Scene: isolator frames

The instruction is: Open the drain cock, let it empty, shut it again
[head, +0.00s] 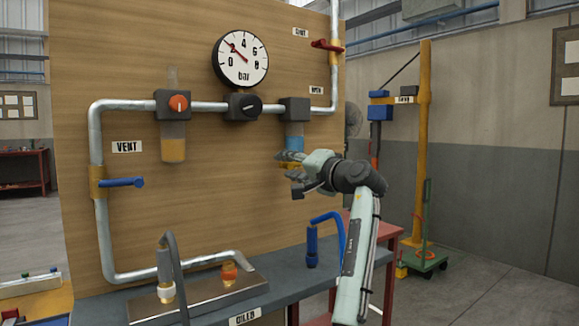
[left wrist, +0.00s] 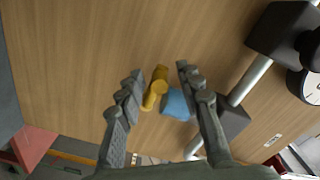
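The drain cock is a small yellow part (head: 290,166) under a filter bowl with blue liquid (head: 294,143) on the board. In the left wrist view the yellow cock (left wrist: 155,88) shows with the blue bowl (left wrist: 178,104) beside it. My left gripper (head: 297,171) is at the cock, partly covering it in the head view. In the left wrist view its two fingers (left wrist: 159,75) stand wide apart, one on each side of the cock, with gaps visible. Whether the cock is turned open I cannot tell. My right gripper is not in view.
A pressure gauge (head: 240,59) reads near 2. A blue hose nozzle (head: 312,246) stands on the bench (head: 290,268) below.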

